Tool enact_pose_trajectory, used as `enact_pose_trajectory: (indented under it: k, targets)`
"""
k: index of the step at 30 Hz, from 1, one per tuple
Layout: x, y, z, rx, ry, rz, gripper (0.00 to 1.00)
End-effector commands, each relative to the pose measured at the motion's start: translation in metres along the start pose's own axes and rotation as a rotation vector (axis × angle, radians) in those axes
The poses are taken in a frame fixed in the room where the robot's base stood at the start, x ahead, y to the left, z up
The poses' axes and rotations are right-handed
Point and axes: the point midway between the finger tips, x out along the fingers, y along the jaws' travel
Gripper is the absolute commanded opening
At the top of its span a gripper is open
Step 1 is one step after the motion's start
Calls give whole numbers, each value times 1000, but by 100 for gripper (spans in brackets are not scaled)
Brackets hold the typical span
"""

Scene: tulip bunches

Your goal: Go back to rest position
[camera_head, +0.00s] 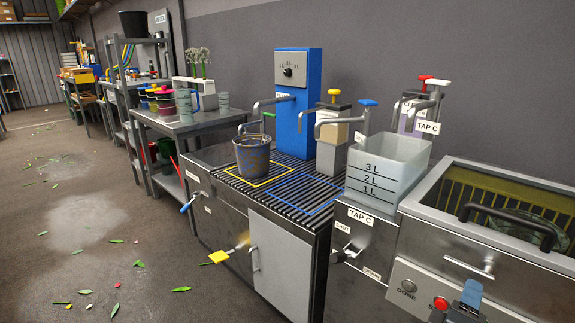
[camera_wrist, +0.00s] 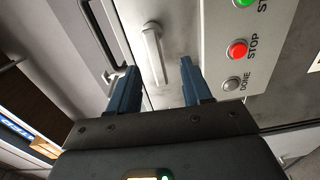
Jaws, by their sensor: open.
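My gripper (camera_head: 466,299) shows at the lower right of the head view, in front of the steel machine with the DONE button. In the wrist view my gripper (camera_wrist: 158,85) has its two blue fingers spread apart with nothing between them. Beyond the fingers are a light upright handle (camera_wrist: 153,55) on the machine front, the red STOP button (camera_wrist: 237,49) and the grey DONE button (camera_wrist: 232,84). I cannot tell the exact distance from the fingers to the panel.
A clear tank (camera_head: 388,168) marked in litres stands over the TAP C cabinet. A grey-blue bucket (camera_head: 251,157) sits on the grate inside the yellow outline. A blue dispenser (camera_head: 298,100) stands behind. Open floor (camera_head: 90,225) with scattered leaves lies at the left.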

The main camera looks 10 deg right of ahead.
Motion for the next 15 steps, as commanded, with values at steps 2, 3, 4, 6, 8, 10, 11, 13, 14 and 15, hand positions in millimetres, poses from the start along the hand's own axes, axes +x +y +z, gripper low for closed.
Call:
enact_pose_trajectory:
  k: [2, 3, 4, 6, 8, 10, 11, 13, 14, 15]
  targets:
    - [-12, -17, 6, 16, 43, -44, 49]
    - [-20, -28, 10, 32, 74, -75, 49]
    - [-28, -36, 13, 46, 101, -102, 49]
    - [-50, -56, 22, 93, 169, -172, 49]
    - [-71, -72, 29, 141, 228, -236, 49]
    - [-96, -85, 38, 205, 290, -309, 49]
    - [-108, -90, 42, 233, 314, -341, 49]
    - [-134, -98, 52, 305, 367, -411, 49]
    - [-146, -100, 56, 339, 387, -440, 49]
    - [-161, -102, 62, 382, 413, -478, 49]
